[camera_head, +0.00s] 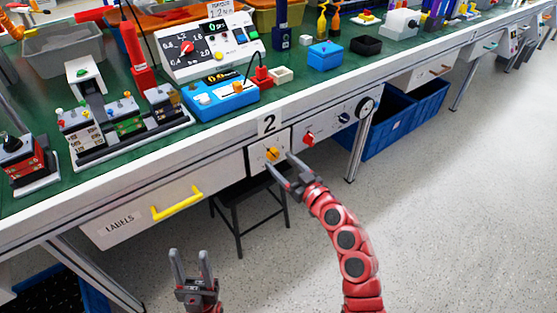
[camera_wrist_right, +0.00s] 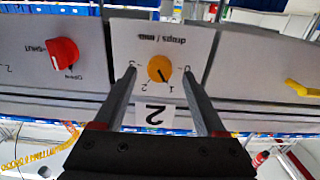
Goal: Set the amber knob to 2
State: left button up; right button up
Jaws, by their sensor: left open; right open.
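The amber knob (camera_head: 271,153) sits on a white panel in the bench front, below a card marked 2 (camera_head: 268,124). In the right wrist view, which is upside down, the knob (camera_wrist_right: 158,67) shows a dark pointer line towards the printed 1. A scale from 0 to 3 surrounds it. My right gripper (camera_head: 279,160) is open at the panel. In the wrist view its fingertips (camera_wrist_right: 159,72) lie to either side of the knob, with gaps; contact with the panel cannot be told. My left gripper (camera_head: 190,254) is open and empty, low in front of the bench.
A red knob (camera_head: 309,138) is on the panel to the right, with a blue knob (camera_head: 344,118) and a round dial (camera_head: 366,106) beyond. A yellow drawer handle (camera_head: 177,204) sticks out at left. A black stool (camera_head: 247,205) stands below. The floor at right is clear.

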jog(key=shift+x, duration=1.05)
grip_shut()
